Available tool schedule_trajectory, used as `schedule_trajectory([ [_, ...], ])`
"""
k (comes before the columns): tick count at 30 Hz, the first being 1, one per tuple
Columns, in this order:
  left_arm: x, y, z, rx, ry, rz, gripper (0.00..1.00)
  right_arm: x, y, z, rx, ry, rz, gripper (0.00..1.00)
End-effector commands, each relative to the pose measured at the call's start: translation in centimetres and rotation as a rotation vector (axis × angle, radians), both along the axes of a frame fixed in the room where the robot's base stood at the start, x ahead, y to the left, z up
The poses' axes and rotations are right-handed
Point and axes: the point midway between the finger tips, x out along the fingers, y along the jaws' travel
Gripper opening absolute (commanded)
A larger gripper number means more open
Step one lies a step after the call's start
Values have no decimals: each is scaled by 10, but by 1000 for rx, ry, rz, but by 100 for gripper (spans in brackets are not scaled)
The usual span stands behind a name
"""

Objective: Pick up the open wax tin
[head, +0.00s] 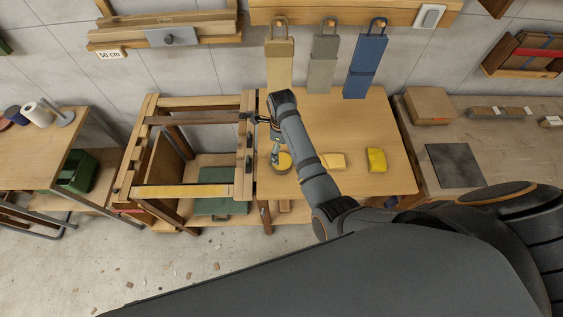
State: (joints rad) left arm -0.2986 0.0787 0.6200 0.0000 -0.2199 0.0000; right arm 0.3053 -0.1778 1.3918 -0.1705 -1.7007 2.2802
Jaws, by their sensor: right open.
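The open wax tin (285,163) is a small round tin with yellow wax inside. It sits on the left part of the wooden bench top (393,148). My right gripper (275,157) is open and points down at the tin's left side, very close to it. The gripper is small and partly hidden by my arm, so I cannot tell whether its fingers touch the tin. My left gripper is not in view.
A pale yellow cloth or block (332,161) and a brighter yellow sponge-like block (376,160) lie to the right of the tin. An open wooden frame (190,118) adjoins the bench on the left. Tool pouches (324,60) hang behind. A grey-topped bench (418,145) stands at right.

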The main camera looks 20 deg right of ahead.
Motion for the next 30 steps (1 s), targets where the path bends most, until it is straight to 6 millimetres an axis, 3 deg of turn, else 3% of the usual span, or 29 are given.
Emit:
schedule_trajectory([
  [6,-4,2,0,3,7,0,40,-1,-1,-34,-2,3,1,100],
  [16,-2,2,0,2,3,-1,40,1,0,-52,-1,2,2,100],
  [21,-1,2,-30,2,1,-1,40,2,1,-89,-1,-1,1,100],
  [30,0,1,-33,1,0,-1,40,2,1,-90,0,-1,1,100],
])
